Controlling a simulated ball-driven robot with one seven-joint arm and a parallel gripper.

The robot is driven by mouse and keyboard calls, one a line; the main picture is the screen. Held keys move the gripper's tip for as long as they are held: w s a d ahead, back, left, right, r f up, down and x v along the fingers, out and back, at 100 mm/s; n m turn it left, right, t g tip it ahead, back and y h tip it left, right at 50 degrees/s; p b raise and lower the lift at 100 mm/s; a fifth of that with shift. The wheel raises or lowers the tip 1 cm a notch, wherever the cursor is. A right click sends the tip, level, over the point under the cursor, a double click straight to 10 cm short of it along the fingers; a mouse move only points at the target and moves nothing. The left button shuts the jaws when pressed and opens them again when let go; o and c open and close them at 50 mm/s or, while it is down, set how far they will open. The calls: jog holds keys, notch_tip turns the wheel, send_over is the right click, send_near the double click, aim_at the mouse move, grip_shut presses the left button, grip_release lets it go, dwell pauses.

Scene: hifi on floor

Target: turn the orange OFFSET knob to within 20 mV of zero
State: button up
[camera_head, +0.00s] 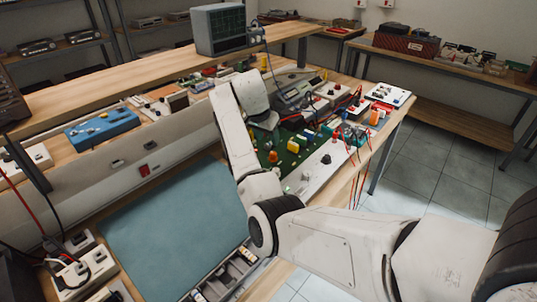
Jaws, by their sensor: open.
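A green circuit board (292,158) in a pale panel lies on the workbench, right of my forearm. A small orange knob (273,157) stands on the board's left part. A larger orange part (374,117) stands farther right among red leads. I cannot read labels, so I cannot tell which is OFFSET. My gripper (266,124) is open at the end of my bent arm, above the board's far left edge and apart from both orange parts. Its fingertips are hard to make out. A grey instrument with a dark screen (219,31) stands on the shelf; no reading is legible.
A blue box (102,130) and small devices line the bench's back. A blue-grey mat (170,230) lies clear at left. Red leads (357,165) hang over the bench's right edge. A black knob (326,158) stands on the pale panel.

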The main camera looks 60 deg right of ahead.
aim_at(273, 153)
jog(key=x, duration=1)
jog(key=shift+a, duration=0.1)
grip_shut()
